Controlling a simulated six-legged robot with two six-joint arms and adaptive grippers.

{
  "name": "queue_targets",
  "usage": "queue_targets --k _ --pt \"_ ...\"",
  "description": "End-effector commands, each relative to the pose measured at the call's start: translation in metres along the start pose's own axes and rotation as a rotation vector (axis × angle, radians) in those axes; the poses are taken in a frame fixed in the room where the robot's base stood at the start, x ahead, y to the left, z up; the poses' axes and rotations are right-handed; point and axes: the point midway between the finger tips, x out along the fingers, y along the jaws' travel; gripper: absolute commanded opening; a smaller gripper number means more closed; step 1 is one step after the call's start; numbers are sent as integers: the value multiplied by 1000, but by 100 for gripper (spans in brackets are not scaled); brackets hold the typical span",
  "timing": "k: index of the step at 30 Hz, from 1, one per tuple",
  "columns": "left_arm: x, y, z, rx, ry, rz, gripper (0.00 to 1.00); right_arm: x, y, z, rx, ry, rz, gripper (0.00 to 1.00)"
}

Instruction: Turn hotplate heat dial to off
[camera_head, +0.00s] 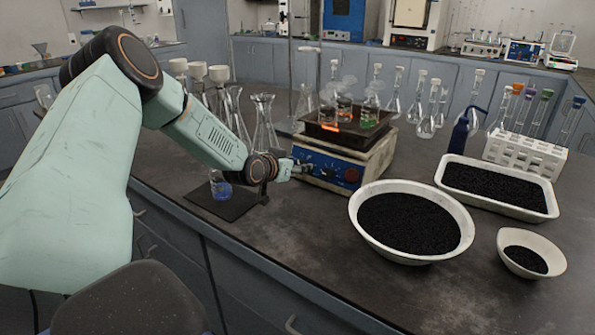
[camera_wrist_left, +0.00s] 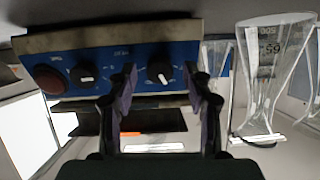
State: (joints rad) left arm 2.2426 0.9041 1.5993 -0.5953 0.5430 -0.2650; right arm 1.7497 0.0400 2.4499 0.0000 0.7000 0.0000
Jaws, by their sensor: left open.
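The hotplate (camera_head: 378,160) stands on the dark bench with a blue front panel. In the left wrist view, which is upside down, the panel carries a black dial with a white pointer (camera_wrist_left: 160,72), a second black dial (camera_wrist_left: 86,75) and a round red knob (camera_wrist_left: 47,80). I cannot read which dial is heat. My left gripper (camera_head: 303,168) is at the panel's left part, open. In the wrist view its two fingers stand either side of the first dial; I cannot tell if they touch it. My right gripper is not in view.
Steaming beakers (camera_head: 345,106) stand on the hotplate's top, with an orange glow by its front edge. Glass flasks (camera_head: 264,128) stand to its left. A white bowl of black grains (camera_head: 362,222) is close at the right, with a tray (camera_head: 548,203) beyond.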

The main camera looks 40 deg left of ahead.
Motion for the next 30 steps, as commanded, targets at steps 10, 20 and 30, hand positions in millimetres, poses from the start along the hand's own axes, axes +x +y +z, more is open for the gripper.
queue_targets --k 10,20,30 --pt "6 1 -1 0 0 1 50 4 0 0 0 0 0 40" --pt "6 1 -1 0 0 1 28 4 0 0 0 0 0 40" --pt "6 1 -1 0 0 1 0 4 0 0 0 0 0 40"
